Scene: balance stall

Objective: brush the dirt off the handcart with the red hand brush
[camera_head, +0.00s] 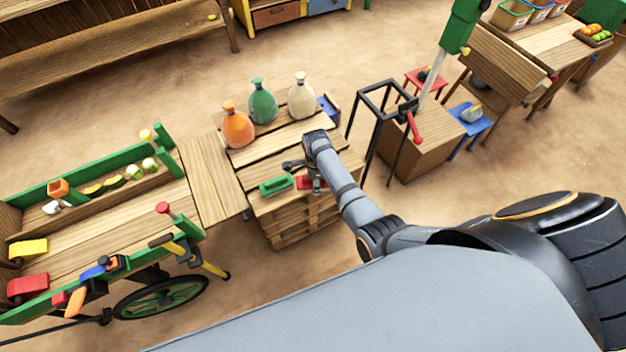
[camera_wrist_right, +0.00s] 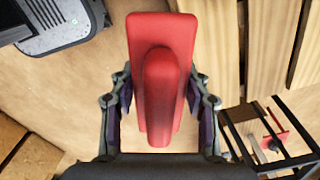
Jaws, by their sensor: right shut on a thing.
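The red hand brush (camera_head: 304,183) is at the front of the slatted wooden pallet, partly hidden by my right gripper (camera_head: 313,183). In the right wrist view the brush (camera_wrist_right: 162,35) lies lengthwise between the fingers of my right gripper (camera_wrist_right: 160,105), which is shut on its raised handle. Bare floor shows behind it, with pallet slats to the right. The handcart (camera_head: 90,232), wooden with green rails and a green wheel, stands at the left, well apart from my gripper. I cannot make out dirt on its bed. My left gripper is not in view.
A green brush (camera_head: 277,185) lies left of the red one. Orange (camera_head: 237,129), green (camera_head: 262,105) and cream (camera_head: 301,100) sacks stand on the pallet (camera_head: 265,150). A black frame (camera_head: 382,100) stands to the right. A plank ramp (camera_head: 212,180) lies between cart and pallet.

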